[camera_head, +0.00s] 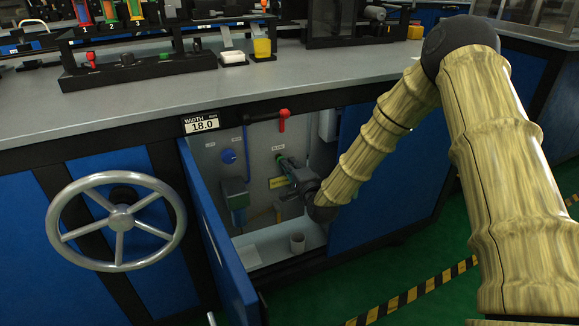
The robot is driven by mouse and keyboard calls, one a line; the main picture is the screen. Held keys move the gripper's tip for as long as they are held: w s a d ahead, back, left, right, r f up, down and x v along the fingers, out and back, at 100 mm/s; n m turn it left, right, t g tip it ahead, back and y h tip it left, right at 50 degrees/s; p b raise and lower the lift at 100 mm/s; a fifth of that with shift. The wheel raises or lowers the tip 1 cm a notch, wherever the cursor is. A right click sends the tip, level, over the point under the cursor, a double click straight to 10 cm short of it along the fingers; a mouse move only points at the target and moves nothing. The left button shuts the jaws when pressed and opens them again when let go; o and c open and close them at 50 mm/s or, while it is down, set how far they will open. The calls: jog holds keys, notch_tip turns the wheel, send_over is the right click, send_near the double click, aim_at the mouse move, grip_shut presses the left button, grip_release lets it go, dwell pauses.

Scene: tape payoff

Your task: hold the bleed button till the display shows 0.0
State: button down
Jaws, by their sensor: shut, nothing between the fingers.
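A small display (202,125) on the bench's front edge is labelled WIDTH and reads 18.0. It is the only readout I can read. My gripper (286,166) is shut and empty, reaching into the open cabinet under the bench. Its tip is at a small green part (281,159) on the back panel; I cannot tell whether they touch. No part can be clearly read as the bleed button; it may be hidden behind my gripper or too small to tell.
A blue round knob (229,156), a red-handled lever (283,121) and a filter bowl (236,198) are in the cabinet. The blue door (222,248) stands open at left, beside a large handwheel (119,218).

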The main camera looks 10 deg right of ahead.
jog(key=shift+w+a+r+p, duration=0.1)
jog(key=shift+w+p, duration=0.2)
jog(key=shift+w, duration=0.4)
jog(key=shift+w+r, duration=0.15)
jog(key=shift+w, duration=0.2)
jog(key=shift+w+a+r, duration=0.1)
jog(key=shift+a+r, duration=0.15)
dwell(2.4)
jog(key=shift+d, duration=0.1)
jog(key=s+d+f+p, duration=0.1)
jog(key=s+d+p, duration=0.2)
jog(key=s, duration=1.1)
jog(key=shift+s+p, duration=0.2)
jog(key=shift+p, duration=0.3)
jog(key=shift+f, duration=0.1)
